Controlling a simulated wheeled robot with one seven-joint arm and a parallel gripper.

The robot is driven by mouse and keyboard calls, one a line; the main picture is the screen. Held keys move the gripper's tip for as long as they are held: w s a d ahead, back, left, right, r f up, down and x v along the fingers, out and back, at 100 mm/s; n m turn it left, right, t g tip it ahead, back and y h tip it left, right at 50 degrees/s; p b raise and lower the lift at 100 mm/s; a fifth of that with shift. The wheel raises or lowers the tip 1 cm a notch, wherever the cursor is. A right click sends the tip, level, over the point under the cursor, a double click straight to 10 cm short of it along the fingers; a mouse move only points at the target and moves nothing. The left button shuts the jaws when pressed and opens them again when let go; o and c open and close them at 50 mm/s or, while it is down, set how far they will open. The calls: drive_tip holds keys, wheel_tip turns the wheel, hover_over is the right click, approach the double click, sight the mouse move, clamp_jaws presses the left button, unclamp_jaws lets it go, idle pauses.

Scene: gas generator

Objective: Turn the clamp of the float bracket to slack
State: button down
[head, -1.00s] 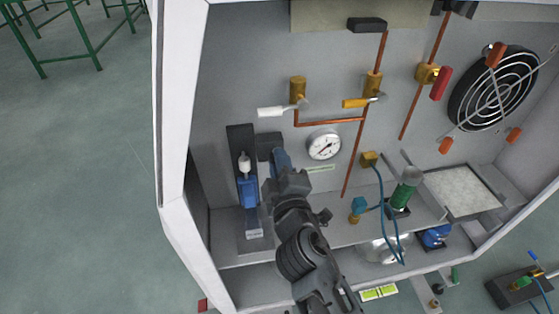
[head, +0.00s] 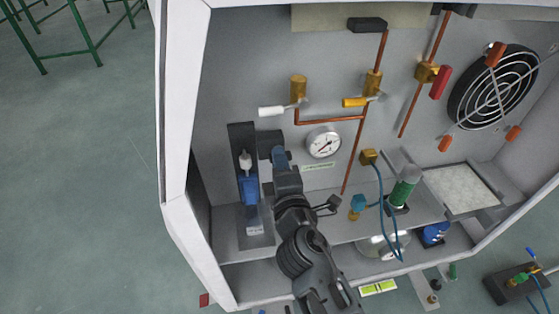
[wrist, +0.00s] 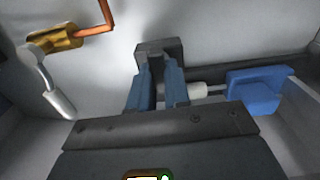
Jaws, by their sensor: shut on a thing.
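The float bracket (head: 238,137) is a dark upright plate on the left of the cabinet's back wall. It carries a blue float (head: 249,188) with a white upper part, which also shows at right in the wrist view (wrist: 258,88). The clamp, a dark block (head: 264,145), sits beside the upper plate; in the wrist view it (wrist: 158,48) shows beyond and between the fingers. My gripper (head: 281,160) has its blue fingers (wrist: 157,88) closed on the clamp. The fingers and my wrist hide part of the clamp, and its exact turn angle is hard to tell.
A white-handled valve (head: 272,111) is above the clamp, also at left in the wrist view (wrist: 60,102). A round gauge (head: 323,143) is close to the right. The cabinet's left wall (head: 176,150) borders the bracket.

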drive_tip(key=c, duration=1.1)
unclamp_jaws()
drive_tip(key=shift+v, duration=3.95)
